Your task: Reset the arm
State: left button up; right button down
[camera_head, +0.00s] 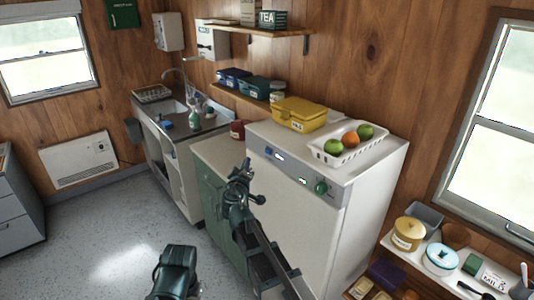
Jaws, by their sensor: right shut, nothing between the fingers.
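My right arm (268,248) reaches up from the bottom of the view, in front of the white appliance and the green cabinet. My right gripper (243,174) is at its far end, shut and empty, over the green cabinet front in the picture. I cannot tell how far it is from the cabinet. A dark part of my own body (175,270) shows at the bottom, left of the right arm. No left gripper fingers show.
The white appliance (335,230) carries a yellow box (300,114) and a white basket (352,151) of fruit. A sink counter (180,113) stands at the back. A cluttered shelf (395,242) is at lower right. Grey floor (100,225) is clear at left.

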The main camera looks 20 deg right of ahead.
dwell(0.3)
jog(key=s+a+f+m+g+y, duration=0.1)
jog(key=s+a+f+m+g, duration=0.1)
jog(key=s+f+g, duration=0.4)
jog(key=s+a+f+m+g, duration=0.2)
jog(key=s+f+g, duration=0.1)
jog(key=s+f, duration=0.6)
jog(key=s+a+f+n+g+y, duration=0.1)
jog(key=s+a+g, duration=0.1)
jog(key=s, duration=0.4)
jog(key=s+a+f+n+g+y, duration=0.1)
jog(key=s+a+f+g+y, duration=0.1)
jog(key=s+a, duration=0.3)
jog(key=s+a+f+g+y, duration=0.1)
jog(key=s+a+f+g, duration=0.1)
jog(key=s, duration=0.6)
jog(key=shift+a+f+n+g+y, duration=0.15)
jog(key=shift+a+n+g+y, duration=0.3)
jog(key=shift+a, duration=0.2)
